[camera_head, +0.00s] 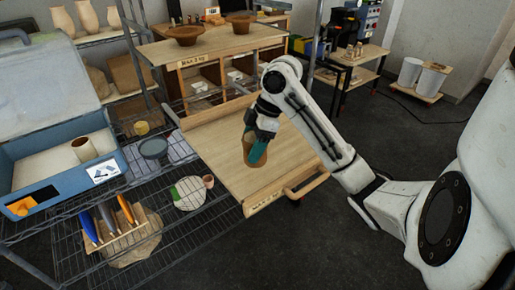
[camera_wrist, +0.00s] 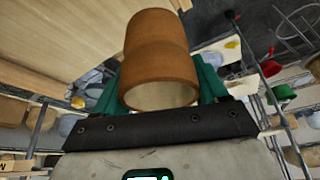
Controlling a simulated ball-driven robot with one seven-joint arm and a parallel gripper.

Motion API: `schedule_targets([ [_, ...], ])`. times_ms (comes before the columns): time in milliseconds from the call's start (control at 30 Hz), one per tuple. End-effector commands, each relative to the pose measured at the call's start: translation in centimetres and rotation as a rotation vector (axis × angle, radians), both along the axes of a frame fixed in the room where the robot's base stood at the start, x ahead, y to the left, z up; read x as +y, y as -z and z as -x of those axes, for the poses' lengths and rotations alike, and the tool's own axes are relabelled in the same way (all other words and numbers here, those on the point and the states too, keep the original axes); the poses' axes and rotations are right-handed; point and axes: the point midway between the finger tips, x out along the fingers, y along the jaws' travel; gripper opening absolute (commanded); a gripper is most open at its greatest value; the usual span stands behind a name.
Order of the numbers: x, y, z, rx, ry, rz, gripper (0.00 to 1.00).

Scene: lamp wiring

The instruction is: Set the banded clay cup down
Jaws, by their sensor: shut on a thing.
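The banded clay cup (camera_head: 252,152) is brown-orange and held between the teal fingers of my gripper (camera_head: 258,152), low over the wooden tray-like board at the end of my reach. In the wrist view the cup (camera_wrist: 158,60) fills the middle, its open mouth facing the camera, with a teal finger of my gripper (camera_wrist: 158,88) on each side. My gripper is shut on the cup. I cannot tell whether its base touches the board (camera_head: 218,150).
The board has a raised edge and a labelled front. A wire rack (camera_head: 150,215) with a small cup (camera_head: 208,181) and a round white plate stands at its left. A blue kiln-like box (camera_head: 60,170) is further left. Two bowls (camera_head: 186,34) stand on the table behind.

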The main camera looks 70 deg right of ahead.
Motion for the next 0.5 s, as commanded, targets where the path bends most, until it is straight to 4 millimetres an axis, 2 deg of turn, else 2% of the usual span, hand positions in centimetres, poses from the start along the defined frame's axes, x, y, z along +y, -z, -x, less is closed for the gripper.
schedule_targets([
  [200, -3.7, 2.2, -2.2, 0.002, -0.001, -0.002, 0.19],
  [500, -7.2, 5.7, -3.7, 0.003, 0.001, -0.001, 0.19],
])
